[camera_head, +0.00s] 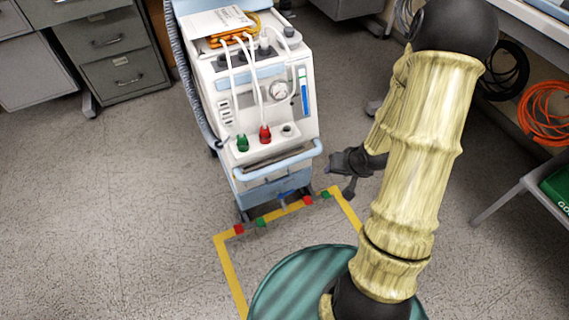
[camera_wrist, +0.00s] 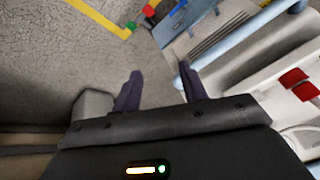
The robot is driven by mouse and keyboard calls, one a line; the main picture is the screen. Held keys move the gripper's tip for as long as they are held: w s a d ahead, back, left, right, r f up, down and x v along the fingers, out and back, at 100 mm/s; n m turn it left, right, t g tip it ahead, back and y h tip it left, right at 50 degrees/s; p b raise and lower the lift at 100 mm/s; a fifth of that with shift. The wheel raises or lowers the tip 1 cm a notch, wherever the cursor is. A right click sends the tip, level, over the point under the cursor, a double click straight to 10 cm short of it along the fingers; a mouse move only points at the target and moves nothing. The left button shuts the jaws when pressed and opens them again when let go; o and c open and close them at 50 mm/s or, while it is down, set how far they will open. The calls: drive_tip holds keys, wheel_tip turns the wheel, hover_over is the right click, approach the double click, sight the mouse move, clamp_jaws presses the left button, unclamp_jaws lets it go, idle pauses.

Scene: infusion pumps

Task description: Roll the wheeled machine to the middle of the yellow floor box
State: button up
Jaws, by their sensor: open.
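The wheeled machine (camera_head: 262,120), a white and pale blue medical unit with a gauge, tubes and red and green connectors, stands upright at the far edge of the yellow floor box (camera_head: 228,262). Its base reaches that far yellow line; most of its body is beyond the box. A blue handle bar (camera_head: 280,160) crosses its front and also shows in the wrist view (camera_wrist: 247,32). My gripper (camera_head: 345,175) is open and empty, just right of the machine's lower front. In the wrist view, my two dark fingers (camera_wrist: 158,90) are apart, close to the handle but not around it.
Grey drawer cabinets (camera_head: 118,60) stand at the back left. A table with a green item (camera_head: 558,185) and coiled orange cable (camera_head: 545,112) are at the right. Floor left of the machine is clear. My arm and base hide part of the box.

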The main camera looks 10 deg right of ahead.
drive_tip(key=s+a+r+n+g, duration=0.1)
drive_tip(key=s+a+r, duration=0.3)
drive_tip(key=r, duration=0.3)
drive_tip(key=s+a+r+n+g+h, duration=0.1)
drive_tip(key=s+a+r, duration=0.3)
drive_tip(key=r, duration=0.4)
drive_tip(key=shift+s+a+n+h, duration=0.2)
drive_tip(key=shift+s+n+h, duration=0.05)
drive_tip(key=shift+n+h, duration=0.05)
drive_tip(key=shift+f, duration=0.1)
drive_tip(key=shift+c, duration=0.7)
drive_tip(key=shift+d, duration=0.1)
